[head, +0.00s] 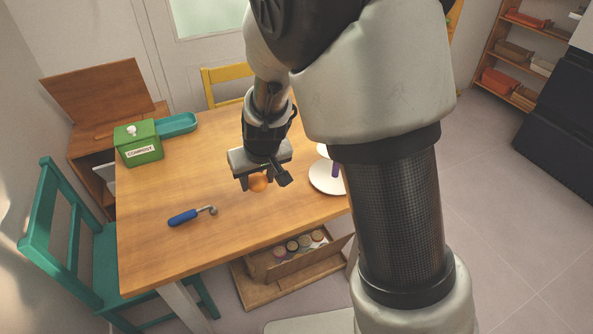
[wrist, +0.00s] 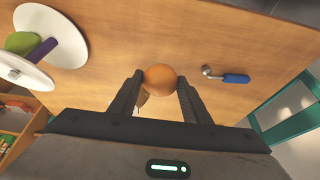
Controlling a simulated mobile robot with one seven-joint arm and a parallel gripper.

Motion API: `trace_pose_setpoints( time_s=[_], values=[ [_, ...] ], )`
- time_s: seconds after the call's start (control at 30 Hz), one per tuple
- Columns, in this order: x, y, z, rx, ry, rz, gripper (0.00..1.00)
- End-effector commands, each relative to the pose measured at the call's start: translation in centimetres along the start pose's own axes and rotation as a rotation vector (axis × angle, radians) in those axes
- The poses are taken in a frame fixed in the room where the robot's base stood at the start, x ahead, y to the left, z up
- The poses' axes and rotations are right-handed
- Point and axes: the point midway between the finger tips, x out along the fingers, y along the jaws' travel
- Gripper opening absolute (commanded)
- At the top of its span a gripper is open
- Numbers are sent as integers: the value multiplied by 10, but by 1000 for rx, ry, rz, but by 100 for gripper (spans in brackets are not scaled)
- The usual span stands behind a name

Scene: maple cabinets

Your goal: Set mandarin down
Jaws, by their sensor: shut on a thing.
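The mandarin (wrist: 160,77) is a small orange ball held between the two fingers of my gripper (wrist: 158,92). In the head view the mandarin (head: 258,183) shows just below my gripper (head: 262,181), over the middle of the wooden table (head: 200,235). The gripper is shut on it. I cannot tell for sure how far the mandarin is above the tabletop; a dark shadow shows beside it in the wrist view.
A blue-handled tool (head: 185,217) lies on the table's front left. A green compost box (head: 138,147) and a teal tray (head: 176,125) stand at the back left. A white round stand (head: 325,178) is at the right, partly hidden by my arm. A teal chair (head: 85,255) stands at left.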

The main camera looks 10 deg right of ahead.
Motion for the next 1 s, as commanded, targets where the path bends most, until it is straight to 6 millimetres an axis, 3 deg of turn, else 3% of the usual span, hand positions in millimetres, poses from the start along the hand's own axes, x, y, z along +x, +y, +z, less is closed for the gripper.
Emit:
trace_pose_setpoints(
  time_s=[0.23, 0.47, 0.7, 1.0],
  values=[
    [44, 0, 19, 2, -3, 1, 18],
    [61, 0, 25, 1, 0, 0, 18],
    [91, 0, 38, 1, -2, 0, 18],
    [92, -1, 38, 0, 0, 0, 18]
  ],
)
